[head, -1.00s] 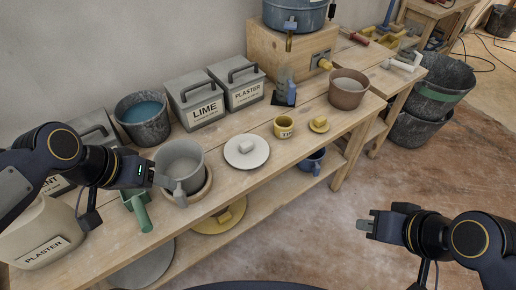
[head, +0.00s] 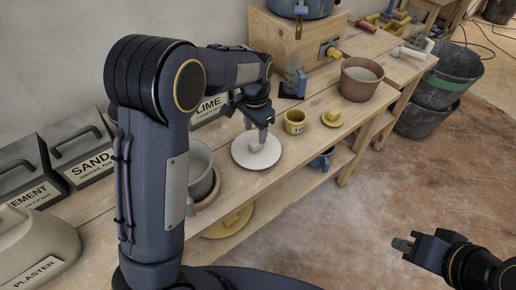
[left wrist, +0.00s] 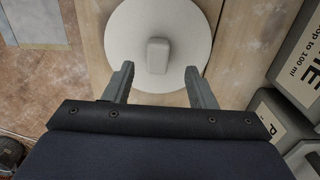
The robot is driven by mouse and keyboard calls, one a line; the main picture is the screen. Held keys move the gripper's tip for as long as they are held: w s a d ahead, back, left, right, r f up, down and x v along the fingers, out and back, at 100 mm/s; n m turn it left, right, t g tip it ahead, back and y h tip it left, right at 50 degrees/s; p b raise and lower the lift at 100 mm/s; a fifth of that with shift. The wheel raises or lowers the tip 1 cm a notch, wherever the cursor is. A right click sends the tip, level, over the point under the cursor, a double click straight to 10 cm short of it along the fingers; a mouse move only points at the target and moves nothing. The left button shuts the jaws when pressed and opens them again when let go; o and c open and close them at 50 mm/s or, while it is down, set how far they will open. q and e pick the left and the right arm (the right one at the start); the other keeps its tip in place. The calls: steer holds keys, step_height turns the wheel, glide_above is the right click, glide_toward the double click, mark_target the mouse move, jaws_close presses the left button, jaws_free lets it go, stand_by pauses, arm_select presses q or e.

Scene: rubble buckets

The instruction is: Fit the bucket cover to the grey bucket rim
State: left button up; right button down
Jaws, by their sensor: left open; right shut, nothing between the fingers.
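The bucket cover (head: 243,159) is a round, pale grey disc with a block handle, lying flat on the bench. It also shows in the left wrist view (left wrist: 125,40), with the block handle (left wrist: 158,55) at its middle. My left gripper (head: 259,133) is above the cover, open. In the left wrist view its fingers (left wrist: 159,70) stand either side of the handle's line, with gaps on both sides. The grey bucket (head: 199,165) stands on a round wooden board to the left, partly hidden by my left arm. My right gripper (head: 402,246) is shut and empty, over the floor at right.
A small yellow cup (head: 294,122) and a yellow lid (head: 332,118) stand right of the cover. A brown bucket (head: 359,82) is further right. Lidded boxes such as the sand box (head: 90,165) line the wall. A blue cup (head: 322,160) is on the lower shelf.

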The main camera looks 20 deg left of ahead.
mark_target(256, 141)
arm_select(q)
step_height(256, 141, down, 5)
steer(key=shift+d+r, duration=0.1)
steer(key=c, duration=1.1)
steer(key=shift+r, duration=0.1)
